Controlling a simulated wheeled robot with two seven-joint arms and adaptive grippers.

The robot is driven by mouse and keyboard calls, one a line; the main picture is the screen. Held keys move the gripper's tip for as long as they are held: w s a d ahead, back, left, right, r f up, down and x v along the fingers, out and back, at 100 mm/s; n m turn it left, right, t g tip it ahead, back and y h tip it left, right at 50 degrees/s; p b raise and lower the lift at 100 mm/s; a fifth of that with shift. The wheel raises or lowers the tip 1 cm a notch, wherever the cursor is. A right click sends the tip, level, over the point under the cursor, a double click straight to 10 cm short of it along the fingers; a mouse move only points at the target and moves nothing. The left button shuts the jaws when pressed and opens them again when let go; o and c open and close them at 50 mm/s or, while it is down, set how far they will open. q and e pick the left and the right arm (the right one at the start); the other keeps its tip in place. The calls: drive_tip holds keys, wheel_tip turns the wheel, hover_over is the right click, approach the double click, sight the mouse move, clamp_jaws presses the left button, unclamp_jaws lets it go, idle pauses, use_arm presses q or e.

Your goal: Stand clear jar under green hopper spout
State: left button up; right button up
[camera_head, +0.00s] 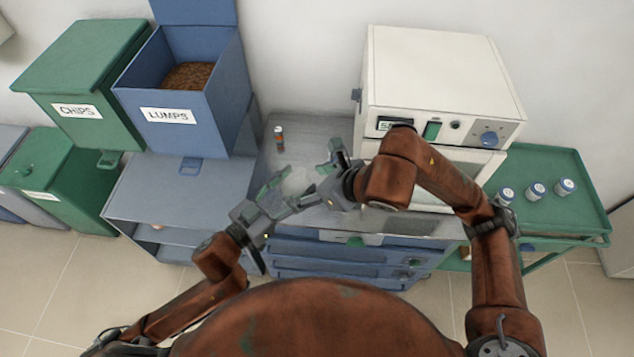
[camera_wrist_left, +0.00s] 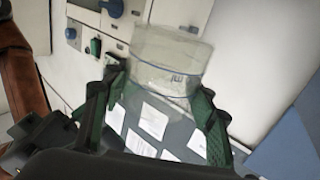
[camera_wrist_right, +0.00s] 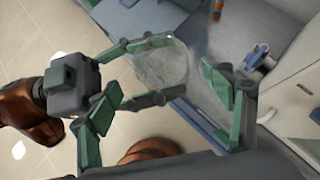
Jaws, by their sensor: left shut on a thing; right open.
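The clear jar (camera_head: 297,181) is held above the grey worktop near the middle of the head view. My left gripper (camera_head: 284,192) is shut on it; the left wrist view shows the jar (camera_wrist_left: 172,65) between the green finger pads. In the right wrist view its round outline (camera_wrist_right: 162,66) shows between the left fingers. My right gripper (camera_head: 328,163) is open close beside the jar, and I cannot tell whether it touches. The green hopper (camera_head: 85,85), labelled CHIPS, stands at the far left. Its green spout (camera_head: 109,159) is low at its front right.
A blue LUMPS hopper (camera_head: 178,115) with brown contents stands beside the green one, its spout (camera_head: 190,166) over a grey-blue shelf unit (camera_head: 150,205). A small orange-and-white vial (camera_head: 279,138) stands on the worktop. A white furnace (camera_head: 435,80) and a green cart (camera_head: 560,200) are right.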

sight(286, 184)
drive_tip(key=x, duration=0.6)
drive_tip(key=shift+w+a+f, duration=0.15)
drive_tip(key=shift+a+f, duration=0.05)
drive_tip(key=shift+c, duration=0.3)
drive_tip(key=c, duration=1.1)
use_arm(q)
drive_tip(key=o, duration=1.1)
use_arm(e)
drive_tip(key=shift+c, duration=0.4)
use_arm(q)
drive_tip(key=o, duration=0.5)
drive_tip(key=shift+c, duration=0.2)
drive_tip(key=shift+s+a, duration=0.1)
